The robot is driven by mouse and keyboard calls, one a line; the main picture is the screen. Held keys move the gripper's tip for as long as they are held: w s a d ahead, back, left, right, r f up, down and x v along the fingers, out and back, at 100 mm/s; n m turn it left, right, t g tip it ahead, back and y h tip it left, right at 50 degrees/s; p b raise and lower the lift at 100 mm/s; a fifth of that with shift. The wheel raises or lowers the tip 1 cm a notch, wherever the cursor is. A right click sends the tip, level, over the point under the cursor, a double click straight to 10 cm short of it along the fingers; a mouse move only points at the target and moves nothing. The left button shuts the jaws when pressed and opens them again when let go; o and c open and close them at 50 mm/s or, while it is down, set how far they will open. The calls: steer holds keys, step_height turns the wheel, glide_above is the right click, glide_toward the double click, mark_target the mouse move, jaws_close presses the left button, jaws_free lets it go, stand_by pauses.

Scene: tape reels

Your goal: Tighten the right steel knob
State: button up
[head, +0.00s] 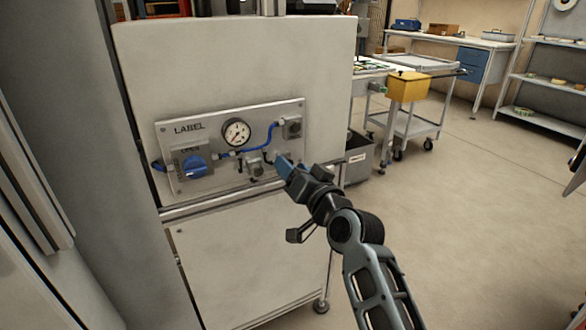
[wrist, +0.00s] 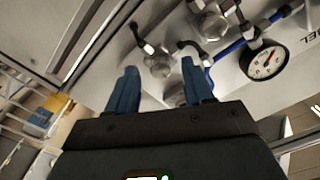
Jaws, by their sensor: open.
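A steel knob (wrist: 158,65) shows between my fingertips in the wrist view; it is the right one on the panel. My gripper (wrist: 159,68) is open, with one blue finger on each side of this knob in the picture. I see no contact, and the depth between them is hard to tell. In the head view my gripper (head: 281,166) is at the lower right of the grey panel (head: 222,182) and largely hides the right knob. The left steel knob (head: 255,166) is beside it, also in the wrist view (wrist: 212,24).
The panel also carries a pressure gauge (head: 236,132), a blue valve handle (head: 195,166), blue hoses and a square fitting (head: 292,128) at upper right. A metal rail (head: 230,202) runs below.

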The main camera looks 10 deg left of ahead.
steer(key=v, duration=0.7)
steer(key=shift+p, duration=0.3)
steer(key=shift+s+d+f, duration=0.1)
steer(key=shift+s+d, duration=0.05)
steer(key=shift+s, duration=0.05)
